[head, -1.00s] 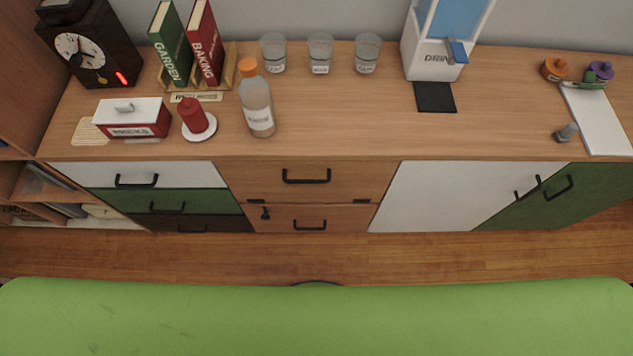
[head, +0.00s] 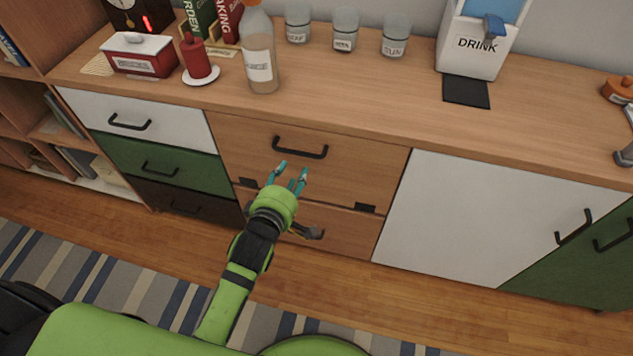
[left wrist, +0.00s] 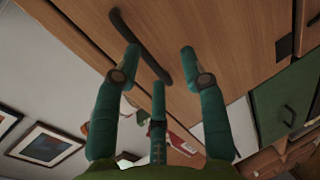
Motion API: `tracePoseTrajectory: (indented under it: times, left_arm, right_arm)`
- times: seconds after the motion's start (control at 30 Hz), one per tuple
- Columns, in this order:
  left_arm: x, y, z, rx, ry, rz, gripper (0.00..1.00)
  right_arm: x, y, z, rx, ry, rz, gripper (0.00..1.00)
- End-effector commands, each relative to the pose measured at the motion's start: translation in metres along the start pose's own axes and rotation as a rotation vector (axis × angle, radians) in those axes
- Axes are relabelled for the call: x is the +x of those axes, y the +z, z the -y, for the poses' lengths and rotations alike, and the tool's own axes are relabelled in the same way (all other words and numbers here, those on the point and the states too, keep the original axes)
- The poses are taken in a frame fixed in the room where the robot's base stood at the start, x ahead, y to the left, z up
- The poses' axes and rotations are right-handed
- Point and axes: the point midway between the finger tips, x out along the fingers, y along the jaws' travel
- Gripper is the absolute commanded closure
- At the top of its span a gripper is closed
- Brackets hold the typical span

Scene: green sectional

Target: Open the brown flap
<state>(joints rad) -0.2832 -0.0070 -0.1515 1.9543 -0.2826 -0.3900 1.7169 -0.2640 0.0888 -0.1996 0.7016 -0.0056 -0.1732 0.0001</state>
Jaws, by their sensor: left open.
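The brown flap (head: 345,165) is the upper wooden front in the middle of the cabinet. It stands upright and closed, with dark hinges along its lower edge and a black bar handle (head: 300,148) near its top. My left gripper (head: 290,170) is open and empty in front of the flap, a little below the handle in the head view. In the left wrist view the open teal fingers (left wrist: 160,52) point at the flap (left wrist: 215,40), and the handle (left wrist: 143,47) runs slantwise across the gap between them. I cannot tell whether they touch it. My right gripper is out of view.
White (head: 130,115), green (head: 165,165) and dark brown drawers are at the left. A white door (head: 470,215) is at the right. On the worktop above stand a bottle (head: 259,60), a red candle (head: 195,58), jars and a drink dispenser (head: 480,40).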

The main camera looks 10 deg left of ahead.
Motion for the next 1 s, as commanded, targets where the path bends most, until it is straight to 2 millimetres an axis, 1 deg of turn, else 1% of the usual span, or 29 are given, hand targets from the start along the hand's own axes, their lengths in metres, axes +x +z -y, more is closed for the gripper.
tracePoseTrajectory:
  times: [0.03,0.1,0.2,0.27,0.5,0.6,0.73,1.0]
  left_arm:
    - [0.0,-0.003,-0.007,-0.042,0.033,-0.009,0.58]
    - [-0.002,-0.005,-0.018,-0.083,0.058,-0.015,0.58]
    - [0.003,-0.007,-0.025,-0.103,0.07,-0.017,0.58]
    - [0.009,-0.007,-0.027,-0.101,0.071,-0.017,0.58]
    - [0.047,-0.007,-0.029,-0.1,0.069,-0.016,0.58]
    - [0.058,-0.007,-0.029,-0.1,0.068,-0.015,0.58]
    - [0.066,-0.007,-0.029,-0.099,0.068,-0.016,0.58]
    - [0.067,-0.007,-0.029,-0.101,0.067,-0.015,0.58]
  right_arm:
    - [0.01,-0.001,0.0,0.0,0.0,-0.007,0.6]
    - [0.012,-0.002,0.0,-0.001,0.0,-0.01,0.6]
    - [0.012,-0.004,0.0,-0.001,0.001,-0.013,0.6]
    - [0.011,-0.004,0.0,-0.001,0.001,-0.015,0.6]
    - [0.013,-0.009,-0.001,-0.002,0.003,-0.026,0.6]
    - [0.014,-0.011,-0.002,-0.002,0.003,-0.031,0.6]
    - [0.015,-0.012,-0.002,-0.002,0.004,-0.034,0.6]
    - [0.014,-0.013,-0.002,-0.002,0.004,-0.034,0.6]
